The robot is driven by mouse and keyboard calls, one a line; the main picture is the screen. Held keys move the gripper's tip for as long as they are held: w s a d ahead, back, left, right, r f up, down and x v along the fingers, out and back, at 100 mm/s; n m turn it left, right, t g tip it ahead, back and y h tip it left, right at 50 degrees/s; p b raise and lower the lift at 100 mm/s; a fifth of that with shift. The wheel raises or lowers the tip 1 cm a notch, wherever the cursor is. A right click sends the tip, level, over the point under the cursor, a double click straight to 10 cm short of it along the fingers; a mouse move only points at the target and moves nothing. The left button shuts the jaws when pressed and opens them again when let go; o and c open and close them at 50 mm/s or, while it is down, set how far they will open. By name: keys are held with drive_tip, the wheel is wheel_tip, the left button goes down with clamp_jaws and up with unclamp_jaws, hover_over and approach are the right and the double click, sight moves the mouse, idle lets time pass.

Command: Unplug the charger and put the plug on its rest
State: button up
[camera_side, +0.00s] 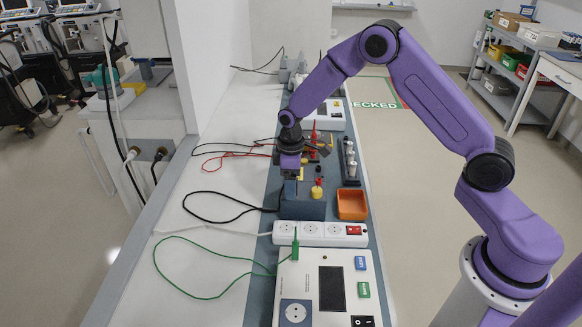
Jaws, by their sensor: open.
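My gripper (293,176) points down over the blue-grey block (302,209) in the middle of the bench. Its jaws are open, though the fingers are small and partly hidden by the wrist. A small blue-grey piece shows just below the fingers above the block; I cannot tell whether it is the plug or whether the fingers touch it. A black cable (205,220) loops over the white bench and ends by the block's left side. A white power strip (312,241) with several sockets and a red switch lies in front of the block. I cannot identify the charger or the plug's rest for sure.
An orange bin (352,205) stands right of the block, with a rack of grey cylinders (350,162) behind it. A red-and-yellow knob (317,188) is near the gripper. A white device (298,275) with a green plug and green cable stands in front. Left of the cables, the bench is bare.

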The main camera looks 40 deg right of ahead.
wheel_tip(320, 180, up, 16)
drive_tip(key=s+a+r+n, duration=0.1)
drive_tip(key=s+a+r, duration=0.1)
drive_tip(key=s, duration=0.7)
drive_tip(key=s+a+r+n, duration=0.1)
drive_tip(key=s+a+r, duration=0.15)
drive_tip(key=s, duration=0.65)
drive_tip(key=s+d+f, duration=0.1)
drive_tip(key=s+d, duration=0.1)
drive_tip(key=s, duration=0.6)
drive_tip(key=s+d+f+n, duration=0.1)
drive_tip(key=s+d+f, duration=0.1)
drive_tip(key=s, duration=0.7)
drive_tip(key=shift+s+d+n, duration=0.15)
drive_tip(key=shift+d+n, duration=0.15)
drive_tip(key=shift+d, duration=0.15)
